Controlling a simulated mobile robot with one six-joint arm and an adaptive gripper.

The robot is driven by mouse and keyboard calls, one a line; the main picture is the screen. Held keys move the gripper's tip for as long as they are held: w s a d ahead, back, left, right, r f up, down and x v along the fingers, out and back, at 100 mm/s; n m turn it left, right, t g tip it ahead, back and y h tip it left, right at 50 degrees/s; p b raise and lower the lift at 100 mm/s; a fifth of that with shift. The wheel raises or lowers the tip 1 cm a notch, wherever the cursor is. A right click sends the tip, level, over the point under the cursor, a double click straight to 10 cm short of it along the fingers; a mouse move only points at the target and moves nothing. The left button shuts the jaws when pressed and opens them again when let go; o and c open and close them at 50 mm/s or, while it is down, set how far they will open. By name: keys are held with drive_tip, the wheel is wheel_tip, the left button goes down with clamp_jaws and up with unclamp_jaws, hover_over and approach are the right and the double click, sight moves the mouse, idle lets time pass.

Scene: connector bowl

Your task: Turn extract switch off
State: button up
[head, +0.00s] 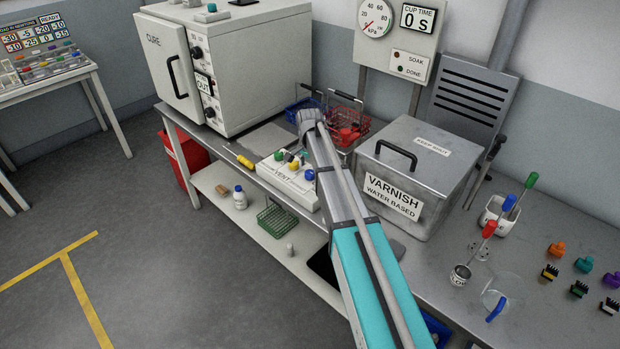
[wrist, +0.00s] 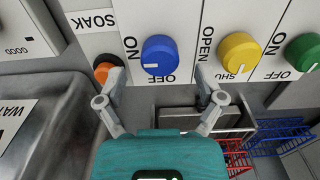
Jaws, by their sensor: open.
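The wrist view shows a white panel of round knobs: a blue knob (wrist: 159,56) marked ON and OFF, a yellow knob (wrist: 238,53) marked OPEN and SHUT, and a green knob (wrist: 303,51). The word extract is not readable on any of them. The head view shows the panel (head: 282,183), labelled VENT, on the bench, with the blue knob (head: 309,175) at its right. My gripper (wrist: 160,84) is open and empty, its fingertips just below the blue knob and to either side; I cannot tell whether they touch it. In the head view my arm hides most of it.
A varnish tank (head: 418,165) stands right of the panel, and a red basket (head: 346,127) and blue basket (head: 303,111) behind it. A cure oven (head: 235,75) is at left. A yellow-handled tool (head: 240,157) lies by the panel. An orange button (wrist: 104,69) is near my left finger.

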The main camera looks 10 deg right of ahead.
drive_tip(key=shift+f+b, duration=0.95)
drive_tip(key=shift+f, duration=0.35)
drive_tip(key=c, duration=1.1)
drive_tip(key=shift+c, duration=0.2)
